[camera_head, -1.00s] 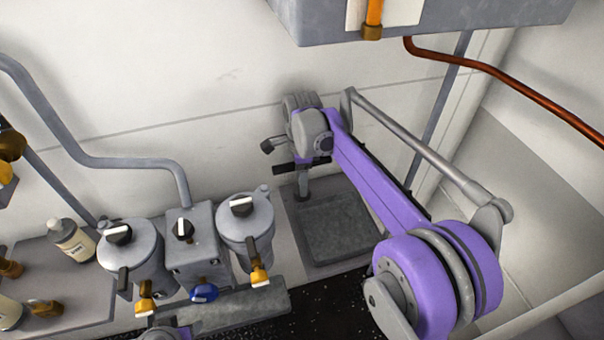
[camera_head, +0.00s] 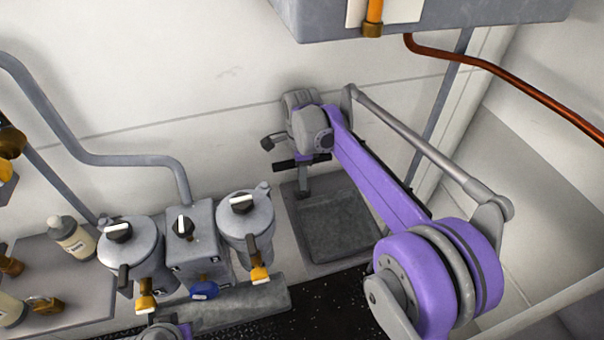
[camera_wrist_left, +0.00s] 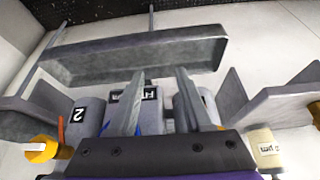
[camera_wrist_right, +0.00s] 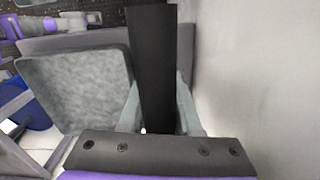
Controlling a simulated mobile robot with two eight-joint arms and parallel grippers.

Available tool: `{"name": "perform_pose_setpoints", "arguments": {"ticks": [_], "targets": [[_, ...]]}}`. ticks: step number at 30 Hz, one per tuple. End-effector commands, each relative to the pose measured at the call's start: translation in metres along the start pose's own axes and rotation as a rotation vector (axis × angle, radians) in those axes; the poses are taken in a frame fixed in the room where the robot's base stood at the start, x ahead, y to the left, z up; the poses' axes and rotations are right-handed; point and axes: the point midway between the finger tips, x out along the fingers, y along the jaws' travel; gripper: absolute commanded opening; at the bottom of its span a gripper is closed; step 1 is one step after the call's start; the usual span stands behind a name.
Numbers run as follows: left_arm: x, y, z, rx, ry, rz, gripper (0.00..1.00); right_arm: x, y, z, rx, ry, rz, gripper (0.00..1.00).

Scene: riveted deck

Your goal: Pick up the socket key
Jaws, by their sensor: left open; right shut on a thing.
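The socket key shows as a black bar (camera_head: 286,166) in the head view, lying sideways just below my right wrist. In the right wrist view the bar (camera_wrist_right: 153,60) runs up the picture between the fingers. My right gripper (camera_head: 303,181) is shut on it, pointing down near the wall over the back of a grey square tray (camera_head: 345,230). The right wrist view shows the gripper's fingers (camera_wrist_right: 155,105) on both sides of the bar. The lower end of the key cannot be made out. My left gripper (camera_wrist_left: 157,88) is open and empty; only its wrist shows in the head view.
Two grey canisters (camera_head: 247,224) with white-marked knobs flank a grey box (camera_head: 192,240) left of the tray. A long grey trough (camera_head: 245,305) lies in front. A bottle (camera_head: 70,238) stands at left. A grey cabinet (camera_head: 430,14) hangs above; the wall is close behind.

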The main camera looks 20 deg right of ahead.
Motion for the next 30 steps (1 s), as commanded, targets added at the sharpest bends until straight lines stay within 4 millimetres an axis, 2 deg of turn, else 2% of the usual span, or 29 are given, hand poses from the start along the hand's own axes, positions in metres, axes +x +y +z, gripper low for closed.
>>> {"name": "perform_pose_setpoints", "arguments": {"ticks": [7,15,23,30], "targets": [[-0.001,0.000,-0.001,0.000,0.000,0.000,0.50,-0.021,0.003,-0.001,0.000,0.000,0.000,0.00],[-0.006,0.000,-0.004,0.000,0.003,0.000,0.50,-0.074,0.004,-0.001,0.000,0.000,0.000,0.00],[0.000,0.000,0.000,0.000,0.000,0.000,0.50,-0.069,0.061,-0.010,0.000,0.000,0.001,0.00],[0.002,0.000,0.001,0.000,-0.001,0.000,0.50,-0.069,0.128,-0.020,0.000,0.000,0.000,0.00]]}}
